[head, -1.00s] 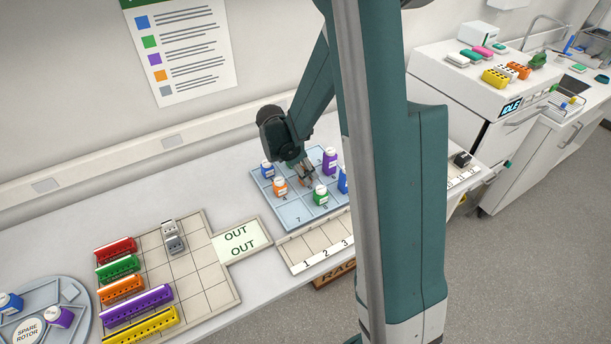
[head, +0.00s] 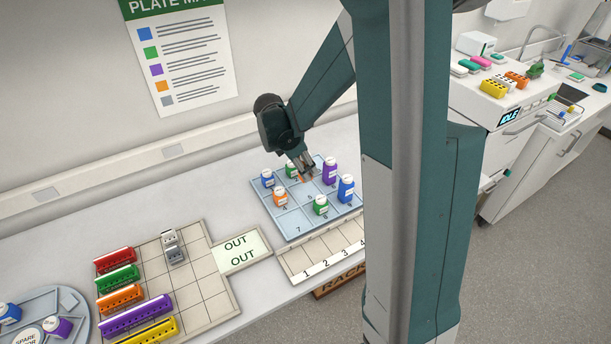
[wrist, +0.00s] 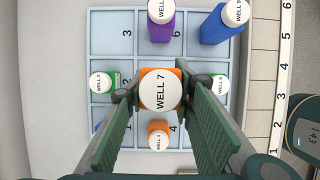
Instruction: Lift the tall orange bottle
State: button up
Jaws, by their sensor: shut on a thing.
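The tall orange bottle (wrist: 161,74), with a white cap marked WELL 7, sits between the two fingers of my gripper (wrist: 160,100) in the wrist view. The fingers are shut on its sides. In the head view my gripper (head: 309,174) is over the blue gridded tray (head: 294,222), and only a bit of orange shows by its fingertips. I cannot tell whether the bottle's base touches the tray. A shorter orange bottle (head: 280,199), marked WELL 4 in the wrist view (wrist: 158,134), stands close by.
On the tray stand a purple bottle (head: 330,172), a tall blue bottle (head: 346,189), a small blue bottle (head: 268,179) and green bottles (head: 320,206) (head: 291,171). A numbered rack strip (head: 312,262) runs along the front. An OUT plate (head: 240,249) and coloured racks (head: 136,312) lie left.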

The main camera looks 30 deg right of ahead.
jog(key=shift+r, duration=1.6)
